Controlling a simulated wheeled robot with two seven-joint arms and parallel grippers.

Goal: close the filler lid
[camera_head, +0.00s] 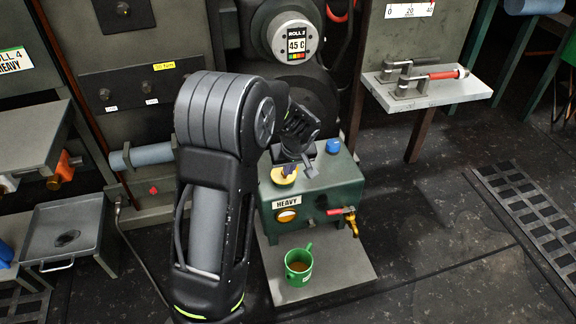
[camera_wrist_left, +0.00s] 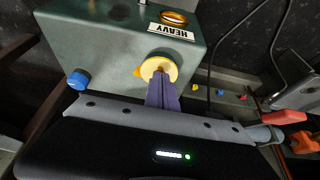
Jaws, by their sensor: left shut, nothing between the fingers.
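The green tank (camera_head: 340,185) with the HEAVY label stands right of my left arm. The round yellow filler lid (camera_head: 284,181) is on its top near the left front corner. In the left wrist view the lid (camera_wrist_left: 150,66) shows as a yellow disc with a small tab. My left gripper (camera_head: 289,170) is shut and empty, pointing down with its tips over the lid. In the left wrist view the fingertips (camera_wrist_left: 160,74) overlap the disc and hide part of it. I cannot tell whether they touch it or whether the lid is fully seated. My right gripper is not in view.
A blue cap (camera_head: 333,146) sits at the tank's back. A brass tap (camera_head: 352,222) with a red handle sticks out in front. A green mug (camera_head: 298,266) stands on the grey plate (camera_head: 345,272) below. A shelf (camera_head: 440,94) with a clamp is at upper right.

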